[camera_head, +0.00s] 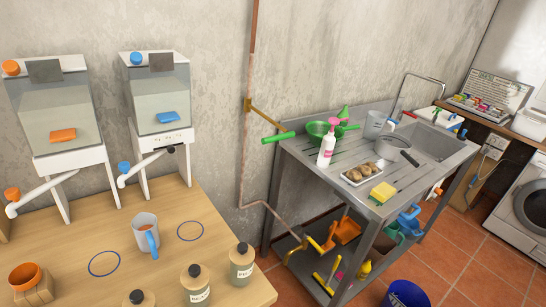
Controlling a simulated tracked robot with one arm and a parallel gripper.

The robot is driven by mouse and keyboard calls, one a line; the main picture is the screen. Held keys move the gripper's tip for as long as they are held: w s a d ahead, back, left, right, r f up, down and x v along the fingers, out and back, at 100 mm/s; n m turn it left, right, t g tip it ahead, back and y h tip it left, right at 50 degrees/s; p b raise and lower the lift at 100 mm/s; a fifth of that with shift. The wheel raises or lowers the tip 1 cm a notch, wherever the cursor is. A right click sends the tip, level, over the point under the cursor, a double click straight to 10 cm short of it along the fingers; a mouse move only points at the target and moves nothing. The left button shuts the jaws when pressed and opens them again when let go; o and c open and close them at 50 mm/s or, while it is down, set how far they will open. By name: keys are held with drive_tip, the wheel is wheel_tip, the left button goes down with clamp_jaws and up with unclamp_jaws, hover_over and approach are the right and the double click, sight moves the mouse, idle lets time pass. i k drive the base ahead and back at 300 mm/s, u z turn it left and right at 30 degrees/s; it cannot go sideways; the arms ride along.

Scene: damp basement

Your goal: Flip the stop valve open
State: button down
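A copper pipe (250,60) runs down the wall behind the metal sink bench. A brass fitting (248,104) on it carries a slanting brass arm (267,119) out to the right. A green lever handle (278,137) lies nearly level at the arm's end, by the bench's left corner; it looks like a stop valve lever, but I cannot tell its setting. Lower down, the pipe bends right to a yellow-orange fitting with a handle (322,246) under the bench; I cannot tell what it is. My gripper is not in view.
The sink bench (330,170) holds a green watering can (321,132), a white spray bottle (327,150) and a yellow sponge (382,193). A wooden table (190,270) with two dispensers, a mug (146,234) and bottles fills the left. A blue bucket (405,294) stands on the tiled floor.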

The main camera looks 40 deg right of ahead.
sight(275, 138)
drive_tip(key=z, duration=0.1)
drive_tip(key=i, duration=0.95)
drive_tip(key=u, duration=0.1)
